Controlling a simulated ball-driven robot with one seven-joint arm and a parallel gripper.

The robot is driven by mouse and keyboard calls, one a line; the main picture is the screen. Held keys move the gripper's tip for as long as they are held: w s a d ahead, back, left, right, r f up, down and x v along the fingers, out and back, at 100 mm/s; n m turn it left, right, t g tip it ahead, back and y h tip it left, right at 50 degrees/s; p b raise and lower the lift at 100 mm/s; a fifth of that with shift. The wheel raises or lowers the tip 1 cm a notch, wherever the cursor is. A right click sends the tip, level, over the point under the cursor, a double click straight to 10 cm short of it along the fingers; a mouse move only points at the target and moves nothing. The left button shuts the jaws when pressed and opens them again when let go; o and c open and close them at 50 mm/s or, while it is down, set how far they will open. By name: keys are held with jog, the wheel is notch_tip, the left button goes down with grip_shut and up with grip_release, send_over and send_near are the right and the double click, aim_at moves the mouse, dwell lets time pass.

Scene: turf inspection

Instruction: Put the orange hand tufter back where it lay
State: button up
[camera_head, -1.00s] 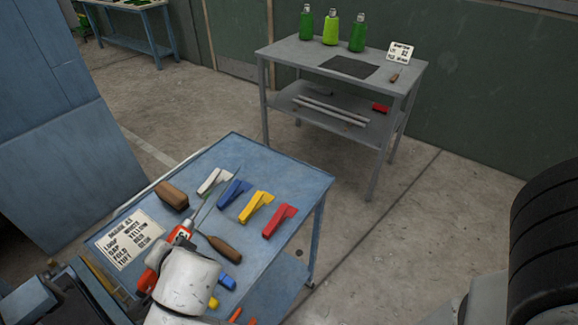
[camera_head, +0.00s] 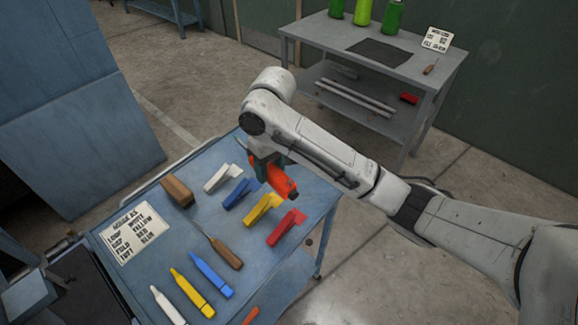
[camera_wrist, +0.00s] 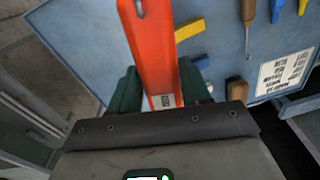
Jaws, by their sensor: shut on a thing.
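The orange hand tufter (camera_head: 282,181) is held above the blue table (camera_head: 195,243), over the far right part where the coloured clip-like tools lie. It partly covers the yellow one from the head camera. My gripper (camera_head: 262,165) is shut on it, with the dark green fingers on both sides of the orange body in the wrist view (camera_wrist: 152,60). The tufter's far end runs out of the wrist picture at the top. I cannot tell its exact height above the table.
White (camera_head: 222,178), blue (camera_head: 238,193), yellow (camera_head: 260,209) and red (camera_head: 287,227) tools lie in a row. A wooden block (camera_head: 177,191), a wood-handled spike (camera_head: 227,254), several markers (camera_head: 190,291) and a lettered card (camera_head: 136,232) lie nearby. A grey bench (camera_head: 440,60) stands behind.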

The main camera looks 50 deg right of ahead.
jog(key=s+d+n, duration=0.2)
jog(key=s+d, duration=0.1)
jog(key=b, duration=0.4)
send_over(286, 169)
jog(key=shift+h, duration=0.4)
jog(key=f, duration=0.9)
jog(key=shift+s+a+f, duration=0.1)
jog(key=shift+s+a, duration=0.1)
jog(key=shift+a, duration=0.05)
jog(key=shift+w+d+f, duration=0.3)
jog(key=shift+w+f, duration=0.05)
jog(key=shift+f, duration=1.75)
jog(key=o, duration=1.3)
jog(key=shift+f, duration=0.1)
jog(key=shift+c, duration=0.2)
